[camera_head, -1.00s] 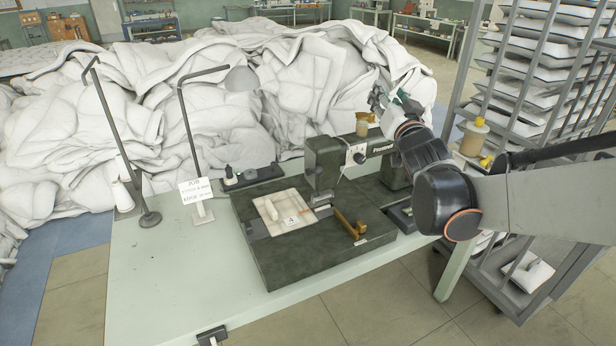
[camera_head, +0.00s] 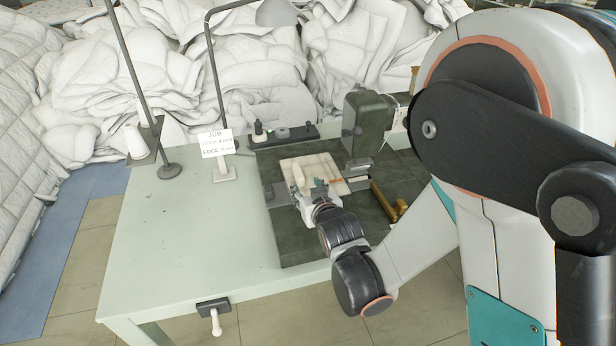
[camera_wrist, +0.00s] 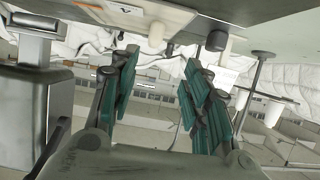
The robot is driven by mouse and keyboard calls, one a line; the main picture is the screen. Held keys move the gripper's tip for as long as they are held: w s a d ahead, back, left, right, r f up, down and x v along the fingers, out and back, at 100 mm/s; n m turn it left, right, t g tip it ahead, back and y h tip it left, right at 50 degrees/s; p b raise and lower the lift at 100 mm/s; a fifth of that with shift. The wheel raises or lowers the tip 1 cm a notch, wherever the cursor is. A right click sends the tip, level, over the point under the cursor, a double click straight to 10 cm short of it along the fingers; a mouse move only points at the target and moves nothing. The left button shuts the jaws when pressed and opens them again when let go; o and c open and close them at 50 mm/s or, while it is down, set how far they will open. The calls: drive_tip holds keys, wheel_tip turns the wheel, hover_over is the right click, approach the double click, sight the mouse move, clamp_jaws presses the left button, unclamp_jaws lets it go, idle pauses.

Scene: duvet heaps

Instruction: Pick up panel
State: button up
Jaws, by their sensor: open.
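The panel (camera_head: 328,164) is a flat cream square lying on the dark green bed of the sewing machine. A small white rounded piece (camera_head: 298,174) rests on its left part. My gripper (camera_head: 314,186) is low over the panel's front edge, and the wrist covers part of that edge. In the wrist view, which appears upside down, the panel (camera_wrist: 168,14) crosses the top with a printed label. My gripper's teal fingers (camera_wrist: 160,60) are spread wide with nothing between them. I cannot tell whether they touch the panel.
The sewing machine (camera_head: 368,125) stands just behind and right of the panel. A brass piece (camera_head: 390,200) lies to its right. A sign (camera_head: 217,144) and lamp stand (camera_head: 168,171) are on the left of the table (camera_head: 180,250), whose front left is clear. Duvet heaps (camera_head: 150,70) lie behind.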

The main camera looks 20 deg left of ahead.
sight(301, 177)
drive_tip(key=b+x, duration=0.1)
drive_tip(key=x, duration=0.6)
drive_tip(key=shift+w+b, duration=0.2)
drive_tip(key=shift+b, duration=0.15)
drive_tip(key=b+x, duration=0.1)
drive_tip(key=x, duration=0.1)
drive_tip(key=b+x, duration=0.1)
drive_tip(key=x, duration=0.1)
drive_tip(key=shift+w+d+f, duration=0.25)
drive_tip(key=shift+w+f, duration=0.05)
drive_tip(key=shift+w, duration=0.05)
drive_tip(key=shift+w+a+b, duration=0.25)
drive_tip(key=shift+w+b, duration=0.05)
drive_tip(key=shift+w, duration=0.05)
clamp_jaws()
